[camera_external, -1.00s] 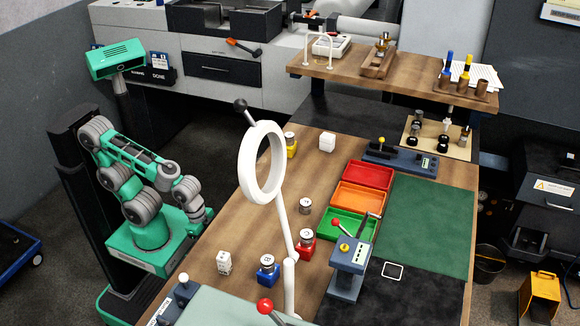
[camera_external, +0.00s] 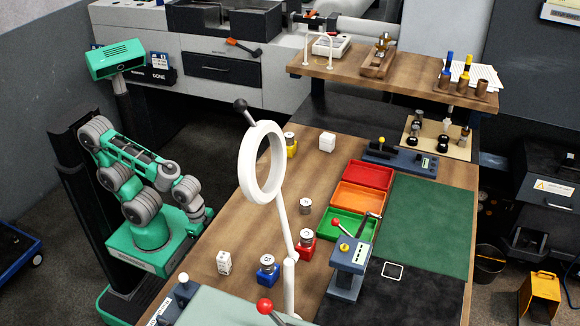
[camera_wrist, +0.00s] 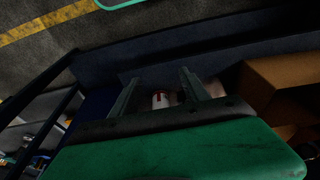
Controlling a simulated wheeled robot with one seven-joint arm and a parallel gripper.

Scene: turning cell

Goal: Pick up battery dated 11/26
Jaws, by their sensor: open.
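I cannot read a date on any item, so I cannot tell which is the battery dated 11/26. On the wooden bench, small grey-topped cylinders sit in a yellow holder (camera_external: 291,151), a red holder (camera_external: 306,251) and a blue holder (camera_external: 266,277). A bare grey cylinder (camera_external: 306,206) stands between them. My gripper (camera_external: 207,217) is low beside the bench's left edge, away from these items. In the wrist view my gripper (camera_wrist: 157,75) shows two spread fingers, open. A white cylinder with a red mark (camera_wrist: 160,100) shows dimly between them; I cannot tell what it is.
White blocks stand on the bench (camera_external: 240,215), one at the back (camera_external: 327,141) and one at the front (camera_external: 224,262). A white ring lamp (camera_external: 262,162) rises over it. Red (camera_external: 369,168), orange and green trays and a lever press (camera_external: 348,270) stand to the right.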

